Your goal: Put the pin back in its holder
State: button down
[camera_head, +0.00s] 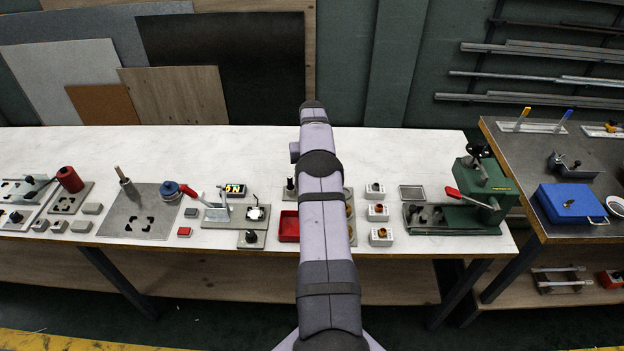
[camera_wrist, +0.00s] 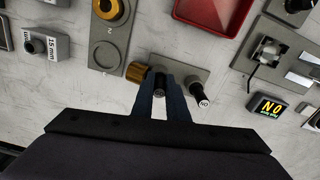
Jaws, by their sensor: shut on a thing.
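In the wrist view my gripper (camera_wrist: 160,92) is shut on a dark pin (camera_wrist: 159,82), seen nearly end-on between the fingers. A small grey holder plate (camera_wrist: 185,67) lies just beyond the fingers. Another black pin (camera_wrist: 198,95) with a pale marked end stands at the right of this plate, close to the right finger. A brass-coloured round piece (camera_wrist: 137,72) is just left of the fingers. The fingers hide part of the plate, and I cannot tell whether the held pin touches it. In the head view my arm hides the gripper; one black pin (camera_head: 290,187) shows left of it.
A red tray (camera_wrist: 213,12) lies beyond the holder. A grey plate with numbered round places (camera_wrist: 110,45) is to the left, then a white block marked 15 mm (camera_wrist: 45,44). A lit display (camera_wrist: 267,107) and a grey fixture (camera_wrist: 270,50) are at right.

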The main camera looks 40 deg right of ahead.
jog(key=shift+f, duration=0.2)
jog(key=c, duration=1.7)
grip_release()
jog(key=shift+o, duration=0.2)
jog(key=shift+r+b, duration=1.1)
jog(key=shift+r, duration=2.6)
